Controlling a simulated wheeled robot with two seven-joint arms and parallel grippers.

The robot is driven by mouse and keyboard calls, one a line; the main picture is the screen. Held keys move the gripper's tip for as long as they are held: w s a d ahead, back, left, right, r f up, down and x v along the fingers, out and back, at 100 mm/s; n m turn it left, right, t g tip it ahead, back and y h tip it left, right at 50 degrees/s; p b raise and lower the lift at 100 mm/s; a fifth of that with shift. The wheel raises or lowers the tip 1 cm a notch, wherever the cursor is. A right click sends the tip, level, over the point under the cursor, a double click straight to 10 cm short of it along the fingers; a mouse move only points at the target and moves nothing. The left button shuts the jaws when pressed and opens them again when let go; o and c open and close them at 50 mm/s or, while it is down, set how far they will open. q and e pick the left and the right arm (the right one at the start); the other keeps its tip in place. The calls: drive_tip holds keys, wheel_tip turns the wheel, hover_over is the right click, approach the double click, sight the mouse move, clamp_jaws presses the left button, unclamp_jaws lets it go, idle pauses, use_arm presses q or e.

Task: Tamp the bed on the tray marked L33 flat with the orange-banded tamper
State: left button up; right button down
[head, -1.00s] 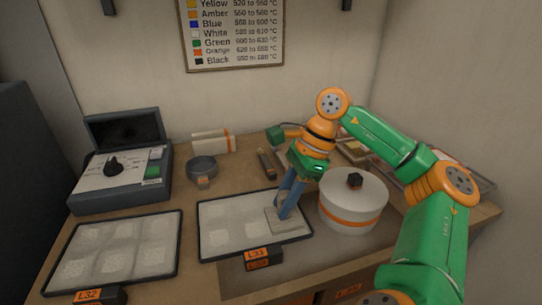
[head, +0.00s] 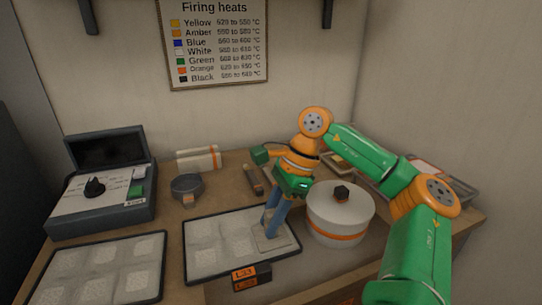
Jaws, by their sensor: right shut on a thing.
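The tray marked L33 (head: 187,262) lies on the bench in the middle front, its orange label (head: 244,273) on the front edge. Its pale bed (head: 207,243) shows several raised, grainy patches at the left and middle. My right gripper (head: 272,230) points down over the tray's right part, shut on the tamper. The tamper's flat pale plate (head: 268,243) sits at the bed's right front, apparently on it. I cannot tell whether it presses. The tamper's handle and orange band are not clearly visible behind the fingers. My left gripper is out of view.
A white lidded pot with an orange band (head: 338,213) stands close right of the tray. Another tray (head: 161,262) with patches lies at the left. A grey control box (head: 97,215), a round dish (head: 187,186) and pale rolls (head: 198,158) stand behind.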

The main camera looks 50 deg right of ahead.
drive_tip(key=shift+f, duration=0.25)
idle(0.4)
wheel_tip(320, 180, up, 2)
drive_tip(key=shift+r+p, duration=0.25)
drive_tip(key=shift+p, duration=0.8)
drive_tip(key=shift+f, duration=0.1)
drive_tip(key=w+a+p, duration=0.1)
drive_tip(key=p, duration=0.1)
drive_tip(key=w+a+p, duration=0.1)
drive_tip(key=a+p, duration=0.1)
drive_tip(key=w+a+p, duration=0.1)
drive_tip(key=a, duration=0.1)
drive_tip(key=shift+w+r+p, duration=0.1)
drive_tip(key=shift+r+p, duration=0.15)
drive_tip(key=shift+p, duration=0.15)
drive_tip(key=shift+w+a+f, duration=0.15)
drive_tip(key=shift+a+f, duration=0.05)
drive_tip(key=shift+f, duration=0.05)
drive_tip(key=shift+f+b, duration=0.8)
drive_tip(key=shift+f, duration=0.05)
